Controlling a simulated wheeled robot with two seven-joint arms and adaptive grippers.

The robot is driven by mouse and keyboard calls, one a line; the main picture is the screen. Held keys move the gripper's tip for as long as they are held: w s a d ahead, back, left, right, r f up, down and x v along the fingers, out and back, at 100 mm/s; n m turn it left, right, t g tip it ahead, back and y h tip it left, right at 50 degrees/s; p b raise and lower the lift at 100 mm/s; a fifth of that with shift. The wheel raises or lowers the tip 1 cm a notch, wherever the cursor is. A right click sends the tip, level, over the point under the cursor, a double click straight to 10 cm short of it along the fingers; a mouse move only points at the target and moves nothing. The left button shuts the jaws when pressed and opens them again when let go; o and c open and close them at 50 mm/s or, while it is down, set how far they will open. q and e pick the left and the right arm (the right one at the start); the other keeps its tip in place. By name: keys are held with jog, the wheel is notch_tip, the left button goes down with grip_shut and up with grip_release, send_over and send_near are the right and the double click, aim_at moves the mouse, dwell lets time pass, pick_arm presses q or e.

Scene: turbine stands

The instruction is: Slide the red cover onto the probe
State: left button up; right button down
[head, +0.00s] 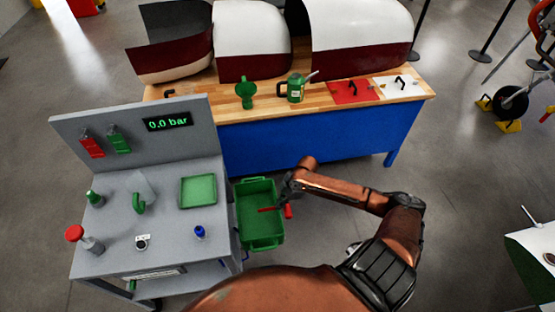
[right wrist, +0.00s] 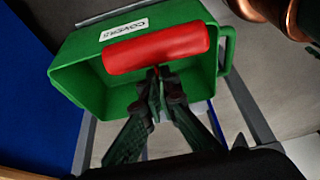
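My right gripper (head: 279,206) is above the right side of the green bin in the head view. In the right wrist view its fingertips (right wrist: 156,76) close together at the middle of the red cover (right wrist: 157,47), a plain cylinder held crosswise over the bin. The red cover (head: 288,211) shows only in part in the head view. The probe is hard to single out. My left gripper is not in view.
The green bin (head: 259,241), labelled for covers in the wrist view, hangs beside the grey cart (head: 110,262). The cart carries a green tray (head: 198,191), a blue piece (head: 200,232) and a 0.0 bar display (head: 168,122). A blue workbench (head: 300,145) stands behind.

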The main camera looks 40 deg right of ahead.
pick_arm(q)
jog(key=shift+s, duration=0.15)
pick_arm(e)
jog(key=w+a+r+m+t+h, duration=0.1)
jog(key=a+r+m, duration=0.5)
jog(key=a+r, duration=0.9)
jog(key=w+a+r+m+t+h, duration=0.1)
jog(key=w+a+r+m+h, duration=0.2)
jog(key=a+r, duration=1.2)
jog(key=w+a+m, duration=0.1)
jog(key=a+m, duration=0.2)
jog(key=shift+r+t, duration=0.3)
jog(key=shift+r, duration=0.05)
